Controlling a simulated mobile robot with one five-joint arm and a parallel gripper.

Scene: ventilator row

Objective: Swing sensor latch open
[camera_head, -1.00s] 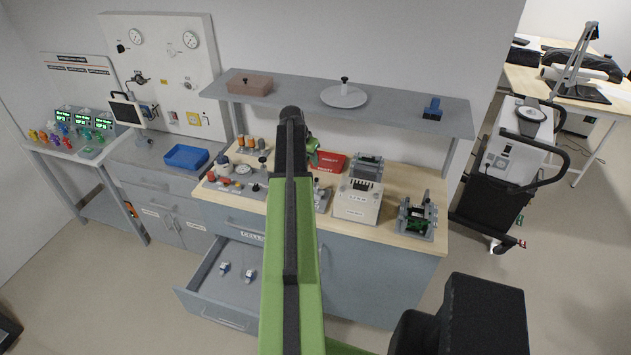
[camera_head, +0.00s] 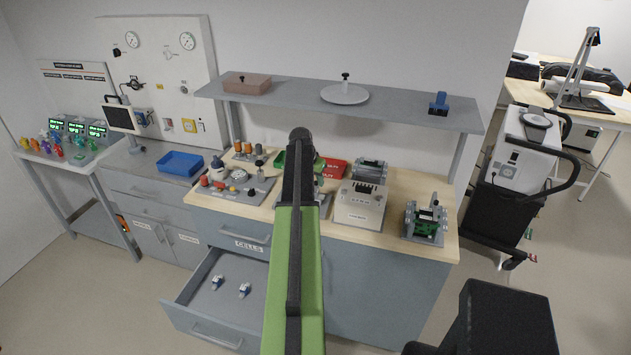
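I cannot make out a sensor latch for certain in the head view. Small fixtures stand on the wooden bench top (camera_head: 400,184): a device with a green board (camera_head: 425,222) at the right end, a white boxy unit (camera_head: 360,205) left of it, and a grey panel with knobs and a dial (camera_head: 232,188) at the left. My green and black arm reaches up the middle of the view over the bench. Its end hides part of the bench centre. My gripper's fingers are not visible.
A drawer (camera_head: 215,300) stands open below the bench with two small items inside. A grey shelf (camera_head: 300,98) spans above the bench. A blue tray (camera_head: 181,163) sits on the left counter. A black and white cart (camera_head: 520,160) stands at the right.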

